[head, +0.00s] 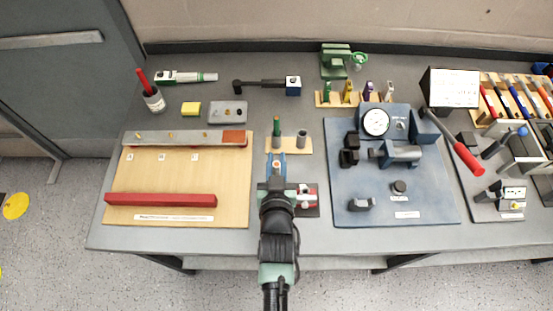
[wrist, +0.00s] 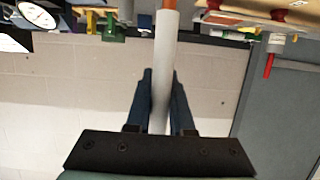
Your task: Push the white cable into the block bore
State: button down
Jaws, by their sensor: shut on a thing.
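In the wrist view the white cable (wrist: 165,60), a pale rod with an orange end at the top edge, stands between the two dark blue fingers of my gripper (wrist: 163,76). The gripper is shut on it. In the head view my gripper (head: 277,166) is over the table's front middle, just in front of a small wooden stand (head: 288,150) with a green and a grey cylinder upright. A long grey block (head: 205,138) with an orange right end lies at the back of the wooden board, left of my gripper. I cannot tell which bore is meant; no bore shows clearly.
A red bar (head: 160,200) lies on the front of the wooden board (head: 215,175). A blue plate (head: 435,205) with a dial gauge and clamps is right of my gripper. A red and grey device (head: 307,199) sits beside my wrist, partly hidden. Tools crowd the far right.

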jog(key=shift+f+b, duration=1.75)
jog(key=shift+f, duration=0.15)
jog(key=c, duration=0.7)
grip_release()
notch_tip(320, 180, up, 5)
jog(key=p, duration=0.4)
